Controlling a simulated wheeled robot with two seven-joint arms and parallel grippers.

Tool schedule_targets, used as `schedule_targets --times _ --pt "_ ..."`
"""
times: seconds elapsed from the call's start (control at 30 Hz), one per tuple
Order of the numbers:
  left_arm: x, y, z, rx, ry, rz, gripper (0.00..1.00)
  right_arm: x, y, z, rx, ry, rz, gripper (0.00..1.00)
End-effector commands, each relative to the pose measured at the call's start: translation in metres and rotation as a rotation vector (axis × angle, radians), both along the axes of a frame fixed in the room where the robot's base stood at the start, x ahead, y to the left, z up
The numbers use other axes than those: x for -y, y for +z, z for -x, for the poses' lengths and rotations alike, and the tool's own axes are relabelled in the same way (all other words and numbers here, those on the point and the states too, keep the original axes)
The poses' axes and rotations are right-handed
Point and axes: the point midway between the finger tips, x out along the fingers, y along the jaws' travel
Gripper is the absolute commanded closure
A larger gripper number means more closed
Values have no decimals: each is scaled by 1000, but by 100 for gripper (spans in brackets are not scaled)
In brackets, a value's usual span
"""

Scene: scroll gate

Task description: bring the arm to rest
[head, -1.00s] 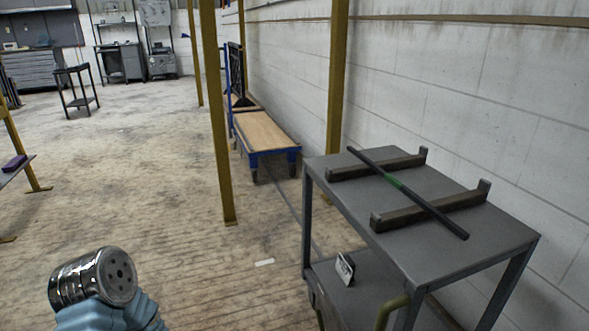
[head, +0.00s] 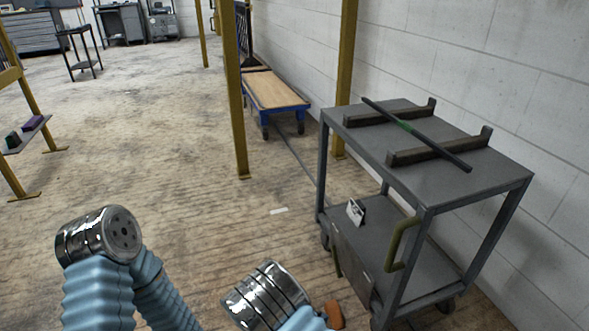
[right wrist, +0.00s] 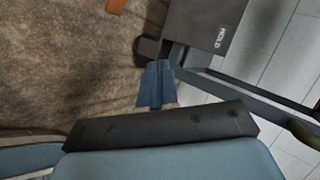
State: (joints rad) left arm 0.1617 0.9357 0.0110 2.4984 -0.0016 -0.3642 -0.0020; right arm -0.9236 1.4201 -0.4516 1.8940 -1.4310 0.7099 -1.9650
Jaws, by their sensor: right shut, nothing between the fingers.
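My right gripper (right wrist: 157,68) shows in the right wrist view, its blue fingers together with nothing between them. It points toward the dark frame of the grey trolley, and I cannot tell how far apart they are. In the head view a chrome joint of my right arm (head: 265,296) shows low in the middle, left of the grey trolley (head: 470,190). A chrome joint of my left arm (head: 100,236) stands at the lower left. My left gripper is out of view. A dark rod (head: 440,149) with a green band lies across two brackets on the trolley top.
A small white-faced sign (head: 356,212) stands on the trolley's lower shelf. A dark panel marked HOLD (right wrist: 222,28) shows in the wrist view. An orange-brown object (head: 335,314) is near the trolley. Yellow posts (head: 236,120) and a blue cart (head: 275,92) stand behind.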

Motion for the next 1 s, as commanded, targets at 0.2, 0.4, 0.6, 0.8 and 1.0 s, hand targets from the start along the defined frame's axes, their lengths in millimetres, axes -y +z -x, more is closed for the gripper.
schedule_targets --times 0.2,0.4,0.6,0.8,1.0 --pt "0 1 0 -1 0 0 36 39 -36 63 -13 -514 -303 100" --pt "1 3 1 -1 -2 1 36 40 -59 162 115 -1590 -681 100" --pt "2 6 1 -2 -3 2 36 13 -30 191 -593 2939 634 100" --pt "2 7 1 -2 -4 3 36 35 -9 176 -652 2141 137 100" --pt "2 7 1 -2 -4 3 36 44 -6 173 -658 1962 46 100"
